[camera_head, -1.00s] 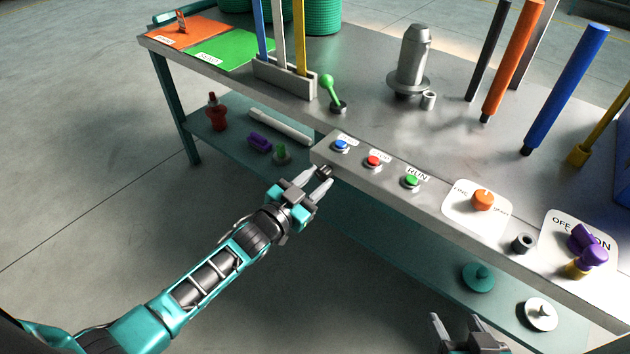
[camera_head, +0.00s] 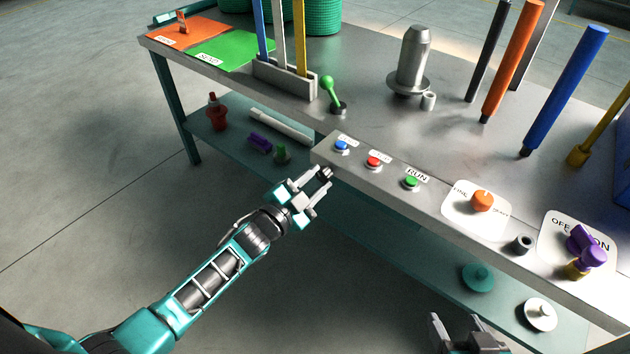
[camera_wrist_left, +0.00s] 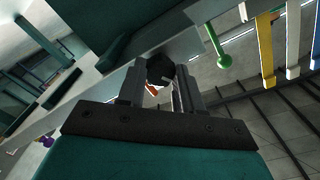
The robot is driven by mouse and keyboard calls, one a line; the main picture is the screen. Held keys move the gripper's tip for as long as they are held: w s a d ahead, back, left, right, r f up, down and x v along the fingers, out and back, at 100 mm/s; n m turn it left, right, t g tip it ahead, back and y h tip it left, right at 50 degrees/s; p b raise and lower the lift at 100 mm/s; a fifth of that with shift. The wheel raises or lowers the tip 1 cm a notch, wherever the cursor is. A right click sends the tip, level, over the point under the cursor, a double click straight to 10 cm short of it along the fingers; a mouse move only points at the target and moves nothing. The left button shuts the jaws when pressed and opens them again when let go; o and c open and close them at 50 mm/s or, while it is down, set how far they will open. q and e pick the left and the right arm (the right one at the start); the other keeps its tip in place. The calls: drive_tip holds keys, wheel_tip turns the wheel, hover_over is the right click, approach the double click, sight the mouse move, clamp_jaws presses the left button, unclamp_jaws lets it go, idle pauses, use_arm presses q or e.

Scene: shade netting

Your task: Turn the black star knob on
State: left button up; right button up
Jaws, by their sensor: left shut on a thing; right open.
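The black star knob (camera_head: 325,173) sits at the left end of the front panel. In the left wrist view the dark knob (camera_wrist_left: 160,69) lies between the two fingertips. My left gripper (camera_head: 319,183) is shut on the knob, one finger on either side of it. The fingers hide part of the knob, and I see no mark showing its setting. My right gripper (camera_head: 455,322) is open and empty at the bottom edge of the head view, away from the panel.
The panel beside the knob carries blue (camera_head: 341,146), red (camera_head: 373,162) and green (camera_head: 411,182) buttons. Further right are an orange knob (camera_head: 482,200) and a purple handle (camera_head: 588,246). A green lever (camera_head: 330,90) stands behind. The lower shelf (camera_head: 225,135) holds loose parts.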

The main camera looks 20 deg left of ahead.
use_arm(q)
drive_tip(key=m, duration=0.4)
drive_tip(key=shift+m, duration=0.3)
drive_tip(key=m+b, duration=0.1)
drive_tip(key=m, duration=0.3)
drive_tip(key=shift+m+b, duration=0.3)
drive_tip(key=shift+b, duration=0.05)
drive_tip(key=m+b, duration=0.2)
drive_tip(key=m, duration=0.4)
drive_tip(key=shift+r+m+b, duration=0.15)
drive_tip(key=shift+m+b, duration=0.45)
drive_tip(key=shift+m, duration=1.2)
drive_tip(key=o, duration=1)
drive_tip(key=shift+o, duration=0.2)
drive_tip(key=shift+s, duration=0.15)
